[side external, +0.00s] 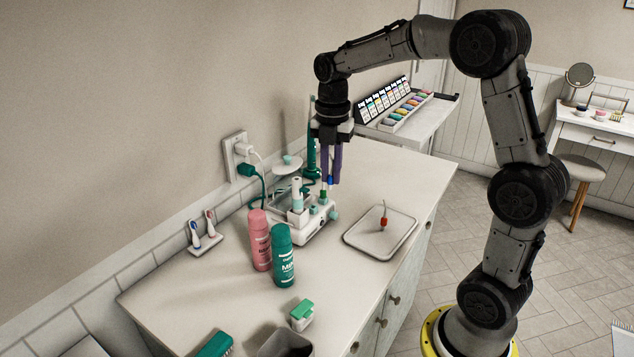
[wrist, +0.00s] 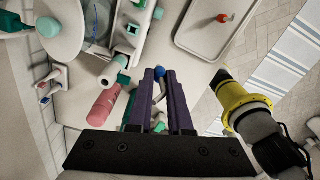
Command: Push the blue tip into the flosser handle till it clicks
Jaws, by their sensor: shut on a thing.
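My gripper (side external: 331,182) is shut on the small blue tip (side external: 331,181), which shows low between the purple fingers. In the wrist view the blue tip (wrist: 160,72) sits at the far end of my fingers (wrist: 160,74). A white flosser handle (side external: 297,196) with a teal band stands upright in a white base (side external: 318,228), left of my fingertips in the side view. The tip appears apart from the handle. A small teal-topped post (side external: 323,196) stands just below my fingertips. The tip's lower end is too small to read clearly.
A tray (side external: 352,238) with a red-based tip (side external: 384,221) lies to the right. A pink can (side external: 259,240) and a green can (side external: 283,256) stand in front of the base. A wall outlet (side external: 238,158) with cords is behind. The counter beyond the tray is clear.

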